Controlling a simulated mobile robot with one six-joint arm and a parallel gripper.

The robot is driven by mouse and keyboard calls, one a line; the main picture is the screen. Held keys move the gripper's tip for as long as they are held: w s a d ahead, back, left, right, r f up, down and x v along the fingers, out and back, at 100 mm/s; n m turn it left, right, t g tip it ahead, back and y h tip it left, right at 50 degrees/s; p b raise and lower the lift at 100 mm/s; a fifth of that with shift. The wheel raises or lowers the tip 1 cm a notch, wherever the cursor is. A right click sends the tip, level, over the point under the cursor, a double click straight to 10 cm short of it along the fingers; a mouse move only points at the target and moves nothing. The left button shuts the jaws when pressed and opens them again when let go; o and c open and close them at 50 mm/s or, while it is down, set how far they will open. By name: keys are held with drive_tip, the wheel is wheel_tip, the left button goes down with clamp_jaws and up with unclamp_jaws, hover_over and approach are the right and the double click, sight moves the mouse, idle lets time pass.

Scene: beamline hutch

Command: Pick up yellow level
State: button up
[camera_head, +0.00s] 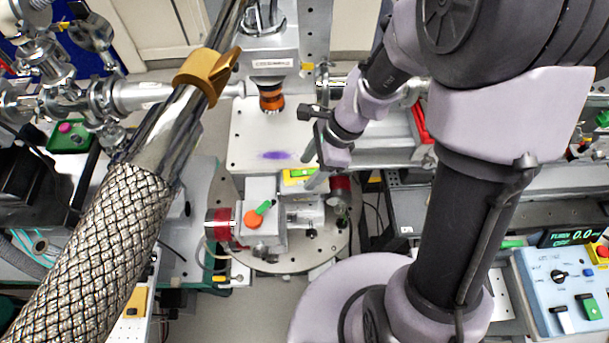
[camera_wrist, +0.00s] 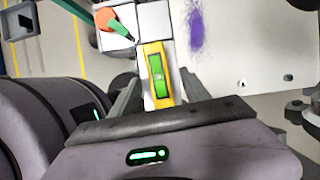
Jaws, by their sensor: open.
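The yellow level (camera_wrist: 153,62), with a green vial window, lies on a light metal block beside a white plate. In the head view the yellow level (camera_head: 291,181) shows only partly, next to my fingers. My gripper (camera_wrist: 159,92) is open, with one finger on each side of the level's near end in the wrist view. The level's near end is cut off by the gripper body. In the head view my gripper (camera_head: 313,167) hangs over the level. I cannot tell how much height separates the fingertips from it.
An orange knob with a green lever (camera_head: 254,218) stands just left of the level. The white plate (camera_head: 247,146) with a purple smear lies behind it, below an orange-ringed nozzle (camera_head: 271,97). A braided hose (camera_head: 97,246) crosses the left side. A control box (camera_head: 567,290) stands at right.

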drive_tip(key=shift+a+f, duration=0.1)
drive_tip(key=shift+f, duration=0.1)
drive_tip(key=shift+s+r, duration=0.1)
drive_tip(key=shift+c, duration=0.4)
clamp_jaws()
